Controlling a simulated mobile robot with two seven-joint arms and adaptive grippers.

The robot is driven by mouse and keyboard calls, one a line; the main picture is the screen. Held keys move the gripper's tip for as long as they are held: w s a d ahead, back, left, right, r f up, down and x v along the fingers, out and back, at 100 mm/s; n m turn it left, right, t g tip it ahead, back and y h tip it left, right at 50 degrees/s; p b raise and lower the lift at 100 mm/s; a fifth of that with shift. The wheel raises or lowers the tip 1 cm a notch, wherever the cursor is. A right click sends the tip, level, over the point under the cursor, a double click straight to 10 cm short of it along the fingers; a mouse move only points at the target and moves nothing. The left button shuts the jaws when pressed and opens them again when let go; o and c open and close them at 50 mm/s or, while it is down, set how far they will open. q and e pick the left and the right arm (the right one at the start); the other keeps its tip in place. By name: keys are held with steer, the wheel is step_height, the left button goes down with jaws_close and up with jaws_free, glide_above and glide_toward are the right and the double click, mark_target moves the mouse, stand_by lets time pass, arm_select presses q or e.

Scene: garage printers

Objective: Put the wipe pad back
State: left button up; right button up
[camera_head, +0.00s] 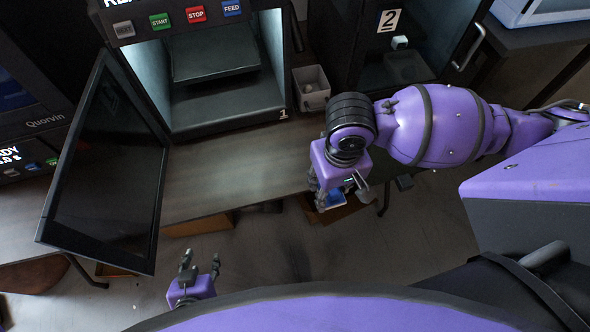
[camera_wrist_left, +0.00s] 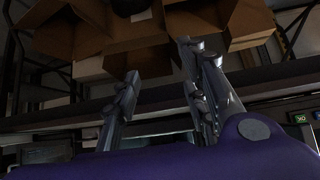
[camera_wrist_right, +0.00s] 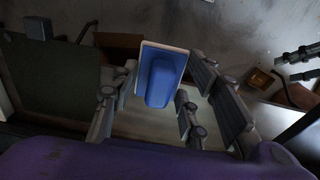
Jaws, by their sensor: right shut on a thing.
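The wipe pad (camera_wrist_right: 163,78), a blue block on a pale backing, sits between the fingers of my right gripper (camera_wrist_right: 153,100) in the right wrist view. My right gripper is shut on it. In the head view the blue of the pad (camera_head: 336,198) shows below the purple wrist, partly hidden by the fingers, near the front edge of the bench. My left gripper (camera_head: 201,262) is open and empty, low in front of the bench. Its spread fingers also show in the left wrist view.
Printer 1 (camera_head: 223,113) stands with its black door (camera_head: 108,165) swung open over the bench. A small grey bin (camera_head: 312,88) stands beside it. Printer 2 (camera_head: 395,68) is behind my right arm. The bench (camera_head: 235,165) in front of printer 1 is clear. Cardboard boxes (camera_wrist_left: 135,35) show in the left wrist view.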

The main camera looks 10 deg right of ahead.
steer(key=shift+w+d+f, duration=0.15)
steer(key=shift+w+d, duration=0.05)
steer(key=shift+w, duration=0.05)
steer(key=w+a+f, duration=0.2)
steer(key=w+f, duration=0.2)
steer(key=w, duration=0.3)
steer(key=b, duration=0.2)
glide_above(304, 172)
steer(key=f, duration=0.2)
steer(key=s+f, duration=0.1)
steer(key=f, duration=0.1)
steer(key=shift+f, duration=0.4)
steer(key=shift+w+f, duration=0.3)
steer(key=shift+w, duration=0.15)
step_height(304, 172, down, 3)
steer(key=shift+w+f, duration=0.1)
steer(key=shift+w, duration=0.05)
steer(key=shift+f, duration=0.1)
arm_select(q)
steer(key=shift+s+a+f, duration=0.15)
steer(key=shift+s+f, duration=0.25)
steer(key=shift+f, duration=0.2)
steer(key=shift+s+a+f, duration=0.1)
steer(key=shift+s+f, duration=0.3)
steer(key=shift+f, duration=0.15)
